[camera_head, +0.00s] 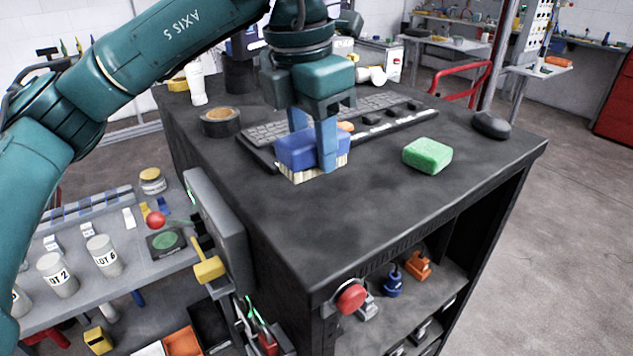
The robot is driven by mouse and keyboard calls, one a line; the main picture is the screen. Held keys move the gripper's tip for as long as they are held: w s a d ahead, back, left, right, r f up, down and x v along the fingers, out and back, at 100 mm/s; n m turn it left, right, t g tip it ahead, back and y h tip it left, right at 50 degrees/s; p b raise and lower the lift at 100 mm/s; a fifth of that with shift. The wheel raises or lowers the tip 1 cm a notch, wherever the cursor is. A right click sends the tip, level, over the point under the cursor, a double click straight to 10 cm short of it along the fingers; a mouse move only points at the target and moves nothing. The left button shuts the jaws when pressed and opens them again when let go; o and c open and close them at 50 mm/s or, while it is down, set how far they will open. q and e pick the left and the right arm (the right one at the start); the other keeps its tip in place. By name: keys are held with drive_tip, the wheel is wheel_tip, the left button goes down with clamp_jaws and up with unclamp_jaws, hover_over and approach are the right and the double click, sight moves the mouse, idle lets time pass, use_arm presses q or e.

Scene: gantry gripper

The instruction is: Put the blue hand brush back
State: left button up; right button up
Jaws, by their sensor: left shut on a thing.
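The blue hand brush (298,150) has a blue block body and pale bristles facing down. It is at the left-middle of the dark table top, in front of the keyboard. My left gripper (314,155) comes down from above and is shut on the brush, with blue fingers on either side of it. The bristles are at or just above the table; I cannot tell which. The gripper hides part of the brush's top and right side. My right gripper is not in view.
A black keyboard (265,134) lies behind the brush. A green sponge (428,155) is to the right and a black mouse (491,125) near the right edge. A tape roll (221,122) and white bottle (196,84) stand at left. The front table top is clear.

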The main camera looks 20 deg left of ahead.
sight(313, 209)
use_arm(q)
wheel_tip(313, 209, down, 3)
wheel_tip(313, 209, down, 3)
drive_tip(key=shift+f+p, duration=0.1)
drive_tip(key=shift+p, duration=0.3)
drive_tip(key=shift+f, duration=0.3)
drive_tip(key=o, duration=0.5)
drive_tip(key=shift+f+b, duration=0.1)
drive_tip(key=shift+b, duration=0.2)
drive_tip(key=o, duration=0.4)
drive_tip(key=shift+o, duration=0.2)
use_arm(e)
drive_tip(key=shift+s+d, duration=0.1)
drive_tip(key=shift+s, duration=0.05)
